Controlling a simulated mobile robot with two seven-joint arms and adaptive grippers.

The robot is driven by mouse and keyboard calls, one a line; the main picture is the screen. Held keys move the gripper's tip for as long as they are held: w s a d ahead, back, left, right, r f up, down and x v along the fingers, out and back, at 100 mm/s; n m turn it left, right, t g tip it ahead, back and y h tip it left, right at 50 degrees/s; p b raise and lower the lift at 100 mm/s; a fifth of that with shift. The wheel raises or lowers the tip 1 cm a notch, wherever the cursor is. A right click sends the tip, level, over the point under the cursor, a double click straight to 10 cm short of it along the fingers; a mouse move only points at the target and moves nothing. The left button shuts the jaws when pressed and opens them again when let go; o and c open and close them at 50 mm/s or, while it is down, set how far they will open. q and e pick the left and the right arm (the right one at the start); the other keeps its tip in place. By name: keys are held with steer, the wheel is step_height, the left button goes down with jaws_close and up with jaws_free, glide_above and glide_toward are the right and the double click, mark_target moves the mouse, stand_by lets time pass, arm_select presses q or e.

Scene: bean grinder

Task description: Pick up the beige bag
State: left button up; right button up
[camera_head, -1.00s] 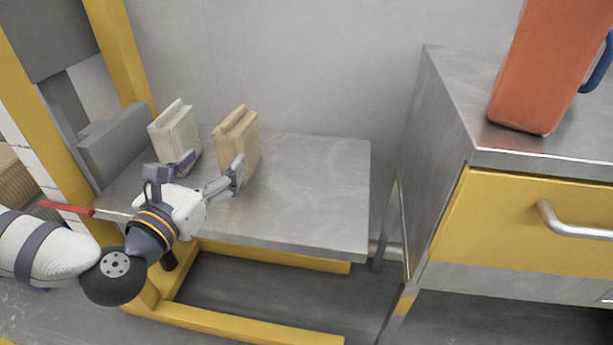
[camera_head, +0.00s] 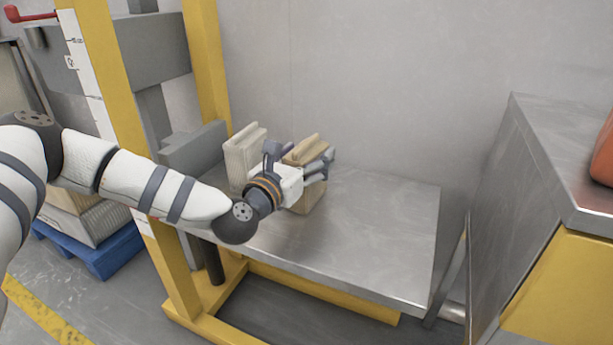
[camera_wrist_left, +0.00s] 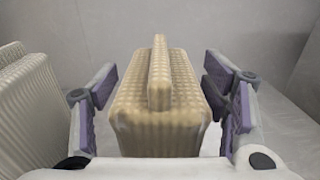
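The beige bag (camera_head: 306,150), a tan block-like bag with a raised top ridge, stands upright on the metal table, partly hidden by my left gripper in the head view. In the left wrist view the beige bag (camera_wrist_left: 160,110) fills the middle. My left gripper (camera_head: 298,160) is open around it, one finger on each side. In the wrist view the gripper (camera_wrist_left: 160,90) shows its left finger a little apart from the bag; the right finger is close, and I cannot tell if it touches. My right gripper is not in view.
A paler cream bag (camera_head: 243,158) stands close on the left; it also shows in the wrist view (camera_wrist_left: 28,115). The metal table (camera_head: 385,230) is bare on the right. A yellow frame post (camera_head: 207,65) rises behind left. A metal cabinet (camera_head: 535,185) stands at right.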

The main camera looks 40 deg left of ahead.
arm_select(q)
steer(key=c, duration=1.4)
steer(key=shift+r, duration=0.15)
